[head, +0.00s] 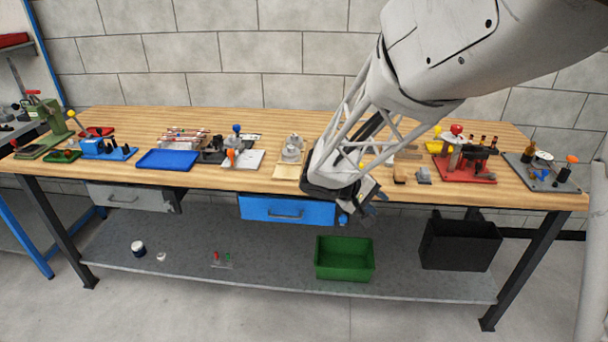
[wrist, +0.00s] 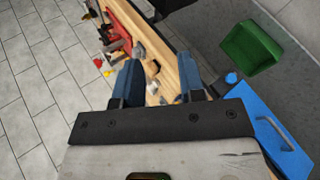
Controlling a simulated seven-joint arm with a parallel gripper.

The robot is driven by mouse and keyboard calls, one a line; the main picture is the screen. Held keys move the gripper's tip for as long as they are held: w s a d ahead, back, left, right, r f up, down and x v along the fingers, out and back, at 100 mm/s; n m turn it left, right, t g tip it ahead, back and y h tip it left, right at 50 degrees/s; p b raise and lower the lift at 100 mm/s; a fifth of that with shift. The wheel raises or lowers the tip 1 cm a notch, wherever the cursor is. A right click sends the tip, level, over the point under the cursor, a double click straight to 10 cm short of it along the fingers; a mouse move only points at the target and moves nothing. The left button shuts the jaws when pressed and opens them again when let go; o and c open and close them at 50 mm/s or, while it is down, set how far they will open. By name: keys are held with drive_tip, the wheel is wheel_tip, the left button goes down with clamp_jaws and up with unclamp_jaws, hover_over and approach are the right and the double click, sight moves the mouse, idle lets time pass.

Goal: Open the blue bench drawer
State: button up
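The blue bench drawer (head: 270,209) hangs under the front edge of the bench, left of my gripper in the head view. Its bar handle (head: 286,215) is on the middle of its front and nothing touches it. In the wrist view the drawer (wrist: 292,122) is at the right edge, with the handle (wrist: 275,133) beside my gripper. My gripper (head: 364,211) is near the bench's front edge, just right of the drawer. In the wrist view its two blue-grey fingers (wrist: 161,76) stand apart with nothing held between them.
The wooden bench top (head: 220,187) carries tools and fixtures. A grey drawer (head: 130,198) hangs at the left. A small blue knob (head: 342,220) is by the blue drawer's right end. A green bin (head: 345,263) and black bin (head: 455,248) are below. Space before the drawer looks clear.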

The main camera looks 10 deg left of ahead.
drive_tip(key=w+a+f+n+t+h, duration=0.1)
drive_tip(key=w+a+f+n+t, duration=0.15)
drive_tip(key=w+a+f, duration=0.35)
drive_tip(key=n+t+y, duration=0.4)
drive_tip(key=n+t, duration=0.3)
drive_tip(key=t, duration=0.1)
approach(283, 217)
drive_tip(key=x, duration=0.2)
drive_tip(key=shift+w+d+f, duration=0.15)
drive_tip(key=shift+w+d, duration=0.15)
drive_tip(key=shift+x, duration=3.9)
drive_tip(key=shift+c, duration=0.5)
clamp_jaws()
